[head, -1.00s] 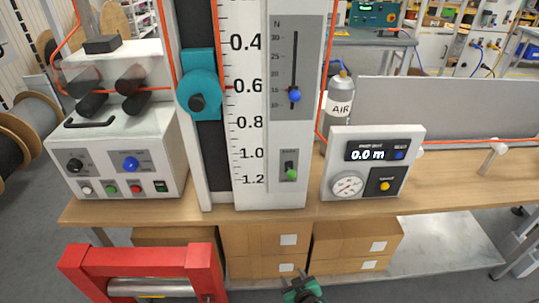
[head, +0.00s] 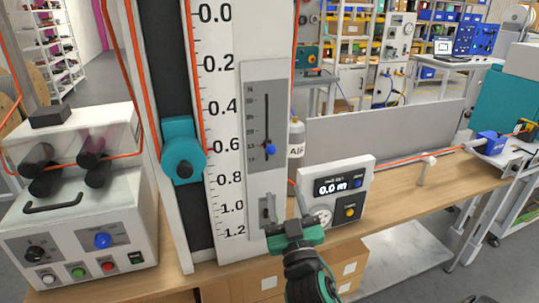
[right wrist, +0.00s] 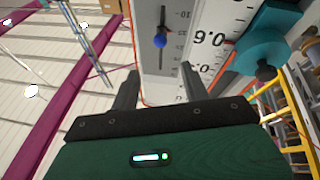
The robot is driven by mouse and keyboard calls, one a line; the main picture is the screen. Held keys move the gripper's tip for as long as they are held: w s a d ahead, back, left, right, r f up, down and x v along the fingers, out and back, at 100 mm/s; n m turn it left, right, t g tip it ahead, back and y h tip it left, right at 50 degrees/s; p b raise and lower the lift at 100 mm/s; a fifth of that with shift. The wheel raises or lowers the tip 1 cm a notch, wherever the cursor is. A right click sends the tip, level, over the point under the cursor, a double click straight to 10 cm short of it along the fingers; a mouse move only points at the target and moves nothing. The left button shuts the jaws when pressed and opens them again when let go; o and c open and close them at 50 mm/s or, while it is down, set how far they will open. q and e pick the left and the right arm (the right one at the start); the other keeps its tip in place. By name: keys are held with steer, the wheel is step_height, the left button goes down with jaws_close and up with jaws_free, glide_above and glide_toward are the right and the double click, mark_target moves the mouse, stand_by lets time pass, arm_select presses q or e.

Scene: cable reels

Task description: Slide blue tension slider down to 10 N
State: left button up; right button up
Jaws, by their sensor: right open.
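The blue tension slider knob (head: 270,149) sits on a vertical slot in a grey scale plate (head: 255,90), low on the scale, a little above the lowest mark, 10. The knob also shows in the right wrist view (right wrist: 160,41), above and beyond my fingers. My right gripper (head: 288,221) is open and empty, below the knob and in front of the lower part of the white panel, apart from the knob. In the right wrist view its two dark fingers (right wrist: 160,70) are spread, with nothing between them. My left gripper is not in view.
A teal wheel block (head: 183,150) and ruler stand left of the slider. A small switch (head: 267,208) is below it, partly beside my gripper. A display box reading 0.0 m (head: 345,187) stands to the right. An orange cable runs across the bench (head: 455,185).

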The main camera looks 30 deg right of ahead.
mark_target(272, 154)
steer(key=p+x, duration=0.5)
steer(key=x, duration=0.6)
steer(key=shift+r, duration=0.1)
steer(key=shift+w+d+r, duration=0.1)
steer(key=shift+w+d, duration=0.15)
steer(key=shift+w, duration=0.35)
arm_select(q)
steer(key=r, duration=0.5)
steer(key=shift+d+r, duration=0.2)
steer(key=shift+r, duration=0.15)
arm_select(e)
jaws_close()
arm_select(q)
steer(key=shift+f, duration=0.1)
